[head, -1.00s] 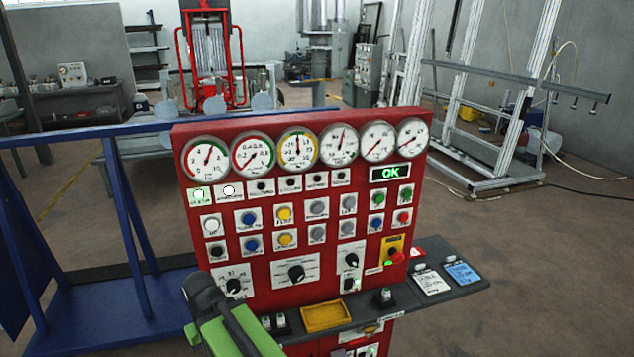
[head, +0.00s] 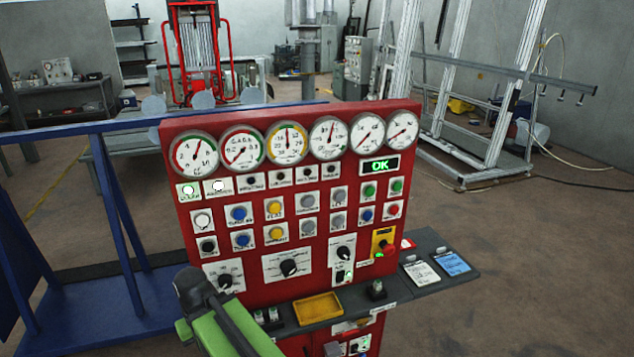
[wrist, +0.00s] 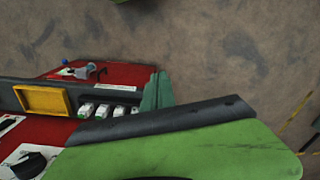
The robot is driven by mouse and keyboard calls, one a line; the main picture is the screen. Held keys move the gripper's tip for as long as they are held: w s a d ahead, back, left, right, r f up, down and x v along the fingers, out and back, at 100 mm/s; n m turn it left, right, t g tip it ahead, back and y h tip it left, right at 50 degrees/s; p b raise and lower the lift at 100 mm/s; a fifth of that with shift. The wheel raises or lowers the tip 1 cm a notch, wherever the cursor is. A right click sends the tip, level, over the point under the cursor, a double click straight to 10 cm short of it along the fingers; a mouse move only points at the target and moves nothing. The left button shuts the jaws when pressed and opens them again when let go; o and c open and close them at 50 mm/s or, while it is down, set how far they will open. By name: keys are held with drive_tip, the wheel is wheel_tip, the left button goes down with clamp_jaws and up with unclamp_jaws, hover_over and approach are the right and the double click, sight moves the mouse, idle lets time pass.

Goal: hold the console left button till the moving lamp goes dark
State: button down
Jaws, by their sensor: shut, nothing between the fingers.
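The red console (head: 255,283) stands upright in the middle of the head view, with gauges along its top. The labels are too small to read surely, so I cannot tell which is the moving lamp. At the left of the panel are a white button (head: 202,219) and a black button (head: 207,246). My gripper shows in the wrist view (wrist: 158,92), shut and empty, beside the console's shelf and apart from these buttons.
A dark shelf (head: 455,283) runs along the console's lower front, with a yellow tray (head: 318,307) and small switches. A red stop button (head: 388,248) sits at the panel's lower right. A blue frame (head: 110,311) stands at left. Open floor lies at right.

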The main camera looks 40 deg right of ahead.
sight(340, 197)
drive_tip(key=w+a+r+m+t+y+p, duration=0.1)
drive_tip(key=w+a+r+m+y+p, duration=0.1)
drive_tip(key=w+a+r+m+y, duration=0.25)
drive_tip(key=w+d+r+m+t+y+p, duration=0.1)
drive_tip(key=d+r+m+t+y+p, duration=0.15)
drive_tip(key=d+r, duration=0.55)
drive_tip(key=w+d+r+m+t+y+p, duration=0.15)
drive_tip(key=d+r+m+t, duration=0.25)
drive_tip(key=d, duration=0.8)
drive_tip(key=s+d+r+m+t+h+p, duration=0.1)
drive_tip(key=s+d, duration=0.4)
drive_tip(key=d, duration=0.5)
drive_tip(key=s+d+r+m+t+h+p, duration=0.2)
drive_tip(key=s+d+r+m, duration=0.1)
drive_tip(key=d, duration=0.8)
drive_tip(key=s+d+r+m+t+h+p, duration=0.1)
drive_tip(key=s+d+r+m+t+p, duration=0.1)
drive_tip(key=s+d+r, duration=0.2)
drive_tip(key=s+d, duration=0.3)
drive_tip(key=d, duration=0.3)
drive_tip(key=shift+d+r+m+h, duration=0.15)
drive_tip(key=shift+r+m+h, duration=0.05)
drive_tip(key=shift+m+h, duration=0.15)
drive_tip(key=w+d, duration=0.3)
drive_tip(key=w, duration=0.5)
drive_tip(key=shift+d, duration=0.15)
